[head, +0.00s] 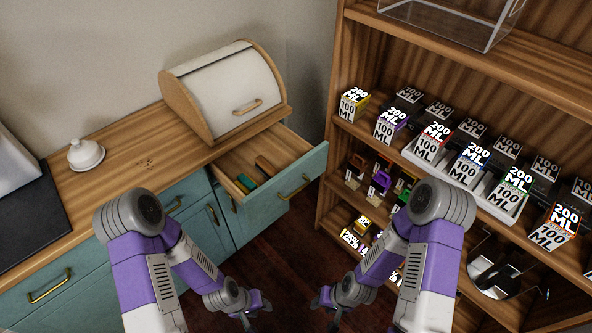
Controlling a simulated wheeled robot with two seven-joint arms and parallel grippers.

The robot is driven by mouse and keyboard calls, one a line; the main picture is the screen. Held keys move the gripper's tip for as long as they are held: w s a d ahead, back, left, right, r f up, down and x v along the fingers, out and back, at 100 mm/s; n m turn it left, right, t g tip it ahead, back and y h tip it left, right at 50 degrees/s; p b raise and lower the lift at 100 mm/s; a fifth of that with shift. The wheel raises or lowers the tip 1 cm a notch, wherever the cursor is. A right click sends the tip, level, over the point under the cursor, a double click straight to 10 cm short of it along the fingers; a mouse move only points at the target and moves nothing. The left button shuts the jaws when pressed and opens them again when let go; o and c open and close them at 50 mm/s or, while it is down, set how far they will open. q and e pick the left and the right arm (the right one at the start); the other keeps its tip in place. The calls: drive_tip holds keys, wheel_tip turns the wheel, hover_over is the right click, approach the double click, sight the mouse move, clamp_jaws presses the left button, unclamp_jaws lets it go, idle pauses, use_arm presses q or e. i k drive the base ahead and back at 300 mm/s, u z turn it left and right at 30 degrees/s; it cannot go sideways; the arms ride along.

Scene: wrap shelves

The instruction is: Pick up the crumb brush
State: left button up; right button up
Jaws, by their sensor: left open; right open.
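An open teal drawer (312,165) under the wooden counter holds a few small items. One is a brown, wooden-looking item (266,166) at the drawer's back right, possibly the crumb brush; it is too small to be sure. A green item (246,182) lies to its left. My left gripper (257,311) is open and empty, low in front of the cabinets and below the drawer in the picture. My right gripper (319,303) is open and empty, to its right, over the dark floor. Both are apart from the drawer.
A white roll-top bread box (225,90) stands on the counter behind the drawer. A white lidded dish (86,154) and dark crumbs (148,163) are on the counter (120,185). A wooden shelf unit (345,124) full of labelled boxes stands close on the right.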

sight(265, 168)
drive_tip(key=z, duration=0.5)
drive_tip(key=i, duration=0.65)
drive_tip(key=u, duration=1.5)
